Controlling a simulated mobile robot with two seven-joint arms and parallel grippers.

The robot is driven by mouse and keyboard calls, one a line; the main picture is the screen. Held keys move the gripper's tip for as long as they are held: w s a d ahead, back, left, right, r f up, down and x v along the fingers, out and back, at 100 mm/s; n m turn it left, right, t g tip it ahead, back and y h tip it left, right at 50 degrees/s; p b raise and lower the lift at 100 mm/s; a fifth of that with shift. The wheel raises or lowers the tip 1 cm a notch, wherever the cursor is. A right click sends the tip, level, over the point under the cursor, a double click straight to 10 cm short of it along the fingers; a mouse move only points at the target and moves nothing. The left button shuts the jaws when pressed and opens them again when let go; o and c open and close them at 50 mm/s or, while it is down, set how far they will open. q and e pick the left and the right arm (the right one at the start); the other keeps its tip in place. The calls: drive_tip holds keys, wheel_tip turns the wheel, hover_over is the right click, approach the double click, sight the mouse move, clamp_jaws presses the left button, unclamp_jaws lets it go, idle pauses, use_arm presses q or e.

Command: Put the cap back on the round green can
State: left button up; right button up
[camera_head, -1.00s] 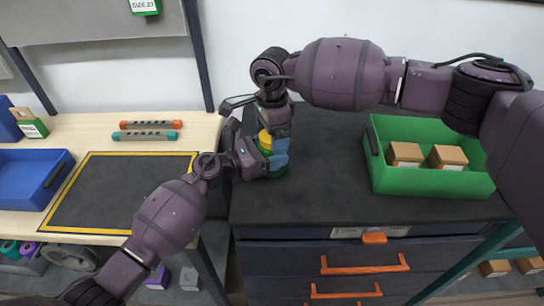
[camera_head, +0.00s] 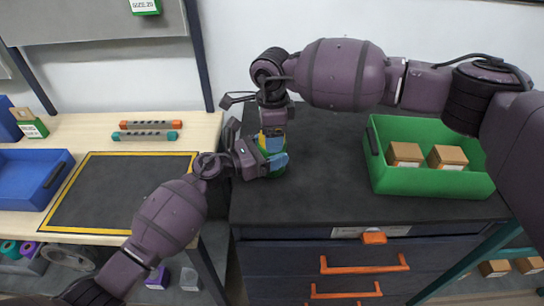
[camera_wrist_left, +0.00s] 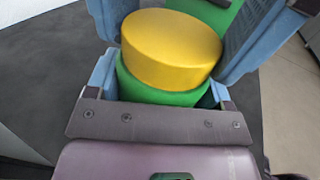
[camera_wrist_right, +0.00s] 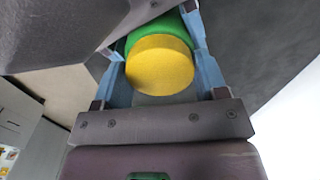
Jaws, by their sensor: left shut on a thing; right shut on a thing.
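The round green can (camera_head: 278,170) stands upright near the left edge of the dark counter. The yellow cap (camera_head: 270,143) is on its top, and it shows large in the left wrist view (camera_wrist_left: 172,48) and the right wrist view (camera_wrist_right: 160,66). The cap lines up with the can and appears to touch it; I cannot tell how tightly it sits. My left gripper (camera_head: 274,162) comes from the left and is shut around the can's side. My right gripper (camera_head: 271,136) points down from above and is shut on the cap. Fingers partly hide both.
A green bin (camera_head: 430,182) with brown boxes (camera_head: 404,154) stands right on the counter. Orange-handled drawers (camera_head: 365,264) are below. A wooden table with a black, yellow-edged mat (camera_head: 120,195), a blue tray (camera_head: 30,180) and two bars (camera_head: 147,130) lies left. The counter's middle is clear.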

drive_tip(key=m, duration=0.5)
drive_tip(key=o, duration=1.1)
wheel_tip(320, 180, up, 12)
drive_tip(key=shift+r, duration=0.1)
use_arm(q)
drive_tip(key=o, duration=1.7)
